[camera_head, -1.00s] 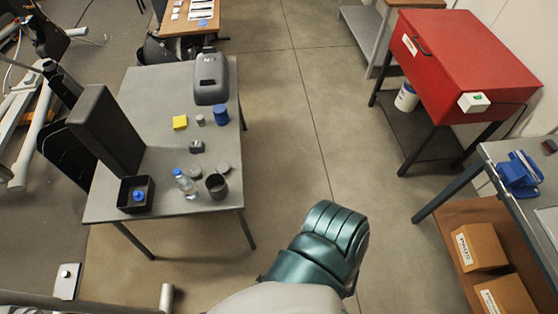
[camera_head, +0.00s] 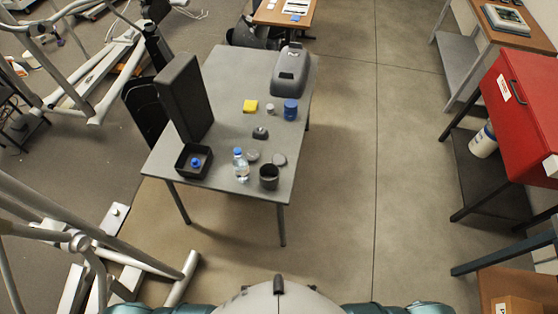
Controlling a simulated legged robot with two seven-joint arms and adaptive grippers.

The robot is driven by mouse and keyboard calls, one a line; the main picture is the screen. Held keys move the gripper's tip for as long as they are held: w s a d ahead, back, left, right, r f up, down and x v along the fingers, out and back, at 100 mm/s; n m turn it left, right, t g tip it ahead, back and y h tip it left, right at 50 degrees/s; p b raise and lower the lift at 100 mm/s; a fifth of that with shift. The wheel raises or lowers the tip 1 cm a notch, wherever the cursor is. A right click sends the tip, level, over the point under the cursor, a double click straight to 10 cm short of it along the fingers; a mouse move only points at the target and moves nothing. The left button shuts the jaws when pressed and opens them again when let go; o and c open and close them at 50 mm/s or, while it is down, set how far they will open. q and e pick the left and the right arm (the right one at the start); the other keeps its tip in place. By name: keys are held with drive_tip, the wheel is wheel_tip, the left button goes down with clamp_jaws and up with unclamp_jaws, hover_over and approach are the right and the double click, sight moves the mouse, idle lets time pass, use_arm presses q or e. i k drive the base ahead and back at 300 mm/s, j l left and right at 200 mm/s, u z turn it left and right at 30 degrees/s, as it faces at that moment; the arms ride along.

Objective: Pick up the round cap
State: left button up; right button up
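Two small grey round pieces lie on the grey table (camera_head: 225,192): one (camera_head: 252,155) beside the clear bottle with a blue cap (camera_head: 240,165), the other (camera_head: 279,159) just above the dark cup (camera_head: 269,177). Either could be the round cap; I cannot tell which. A small dark rounded part (camera_head: 260,133) sits mid-table.
A black tray (camera_head: 193,161) with a blue piece stands at the table's front left, before a tall dark panel (camera_head: 184,97). A grey housing (camera_head: 289,69) is at the back. Elliptical frame parts (camera_head: 85,245) fill the lower left. The floor (camera_head: 345,180) right of the table is clear.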

sight(280, 159)
drive_tip(key=i+l+u, duration=0.1)
drive_tip(key=u, duration=0.85)
drive_tip(key=i+l+u, duration=0.15)
drive_tip(key=l+u, duration=0.2)
drive_tip(key=l, duration=0.4)
drive_tip(key=l+u, duration=0.35)
drive_tip(key=l, duration=0.4)
drive_tip(key=l+u, duration=0.4)
drive_tip(key=l, duration=0.35)
drive_tip(key=k, duration=0.05)
